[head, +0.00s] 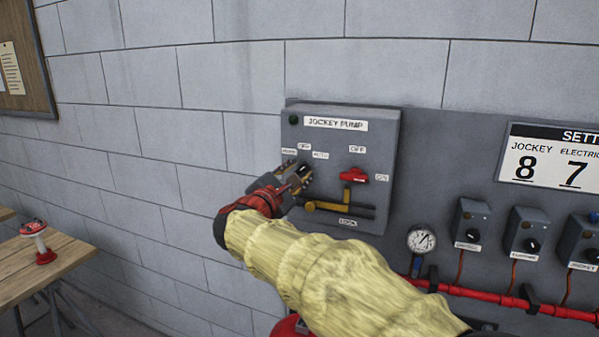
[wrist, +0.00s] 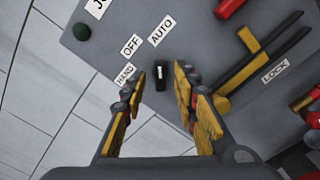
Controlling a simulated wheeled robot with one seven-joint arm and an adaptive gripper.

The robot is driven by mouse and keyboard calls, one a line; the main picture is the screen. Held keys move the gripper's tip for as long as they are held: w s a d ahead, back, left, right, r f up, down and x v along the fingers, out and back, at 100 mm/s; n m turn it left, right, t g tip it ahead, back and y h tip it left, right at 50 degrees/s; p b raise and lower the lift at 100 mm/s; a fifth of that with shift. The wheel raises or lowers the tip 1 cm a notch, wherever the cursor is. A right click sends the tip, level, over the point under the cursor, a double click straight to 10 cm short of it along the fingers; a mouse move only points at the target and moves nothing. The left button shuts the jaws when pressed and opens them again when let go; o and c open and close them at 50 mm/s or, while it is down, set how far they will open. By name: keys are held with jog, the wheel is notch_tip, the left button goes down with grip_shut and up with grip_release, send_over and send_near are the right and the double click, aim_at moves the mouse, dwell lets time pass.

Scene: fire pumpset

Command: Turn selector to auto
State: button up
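The jockey pump panel (head: 345,230) is a grey box on the wall. Its selector is a small black knob (wrist: 161,78) with a light mark, below the HAND (wrist: 125,75), OFF (wrist: 131,45) and AUTO (wrist: 162,30) labels in the wrist view. The knob's long axis runs roughly up the picture, towards AUTO; which end is the pointer is hard to tell. My gripper (wrist: 160,73) is open, with one finger on each side of the knob and visible gaps between.
A red switch handle (head: 353,175) and a yellow lever by the LOCK label (head: 348,222) sit close to the right of my gripper. A dark round lamp (wrist: 81,31) is at the panel's corner. A gauge (head: 421,240), small control boxes and red pipe lie further right.

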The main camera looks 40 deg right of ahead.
jog(key=v, duration=1)
jog(key=shift+d, duration=0.1)
